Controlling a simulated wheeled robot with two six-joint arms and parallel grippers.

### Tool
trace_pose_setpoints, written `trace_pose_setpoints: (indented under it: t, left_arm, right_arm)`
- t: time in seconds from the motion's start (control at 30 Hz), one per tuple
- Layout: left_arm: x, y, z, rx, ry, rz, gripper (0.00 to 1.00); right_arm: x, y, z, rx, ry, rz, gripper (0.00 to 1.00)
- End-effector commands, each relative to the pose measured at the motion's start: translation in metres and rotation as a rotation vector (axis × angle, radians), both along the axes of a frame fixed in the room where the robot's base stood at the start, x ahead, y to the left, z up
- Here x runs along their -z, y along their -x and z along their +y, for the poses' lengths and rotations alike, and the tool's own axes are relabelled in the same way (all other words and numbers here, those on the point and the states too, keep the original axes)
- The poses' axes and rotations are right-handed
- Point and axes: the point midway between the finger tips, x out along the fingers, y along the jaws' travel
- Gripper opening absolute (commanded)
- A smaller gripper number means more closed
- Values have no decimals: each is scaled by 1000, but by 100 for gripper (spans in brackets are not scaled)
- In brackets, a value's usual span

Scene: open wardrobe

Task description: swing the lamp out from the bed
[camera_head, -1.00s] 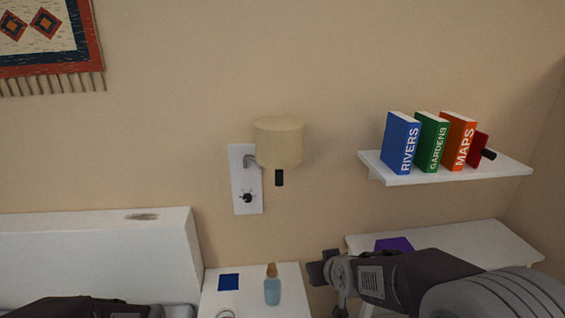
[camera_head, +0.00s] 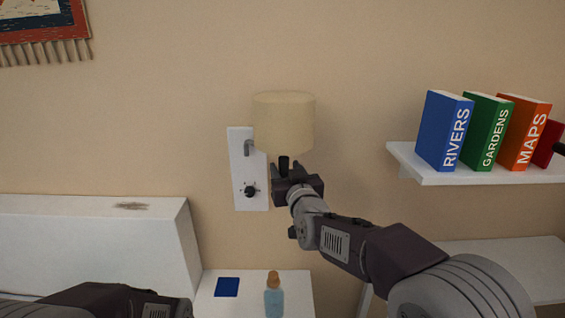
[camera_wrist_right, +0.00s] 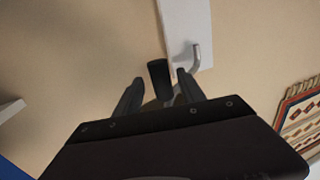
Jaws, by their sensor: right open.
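The wall lamp has a beige drum shade (camera_head: 284,122) on a white wall plate (camera_head: 246,175) with a dark knob (camera_head: 250,191). A short black handle (camera_head: 284,163) hangs below the shade; it also shows in the right wrist view (camera_wrist_right: 160,76). My right gripper (camera_head: 286,170) is open just below the shade, its fingers on either side of the handle's line. In the right wrist view the open fingers (camera_wrist_right: 158,92) point toward the handle; contact cannot be told. My left arm shows at the bottom left, but its gripper fingers are not visible.
A white bedside top (camera_head: 255,290) holds a blue bottle (camera_head: 274,298) and a dark blue square (camera_head: 227,287). The white headboard (camera_head: 90,240) is at left. A shelf (camera_head: 440,172) with several books stands at right. The wall around the lamp is bare.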

Motion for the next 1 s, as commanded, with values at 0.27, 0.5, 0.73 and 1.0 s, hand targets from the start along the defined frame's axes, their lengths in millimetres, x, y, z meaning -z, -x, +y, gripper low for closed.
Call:
trace_pose_setpoints:
  t: [0.27, 0.5, 0.73, 1.0]
  left_arm:
    - [-9, 0, 0, 0, 0, 0, 53]
    - [-8, 0, 0, 0, 0, 0, 53]
    - [-8, 0, 0, 0, 0, 0, 53]
    - [-8, 0, 0, 0, 0, 0, 53]
  right_arm:
    - [0, -42, 10, 0, 0, 1, 47]
    - [0, -45, 11, 0, 0, 0, 47]
    - [0, -45, 11, 0, 0, 1, 0]
    - [0, -45, 10, 0, 0, 1, 0]
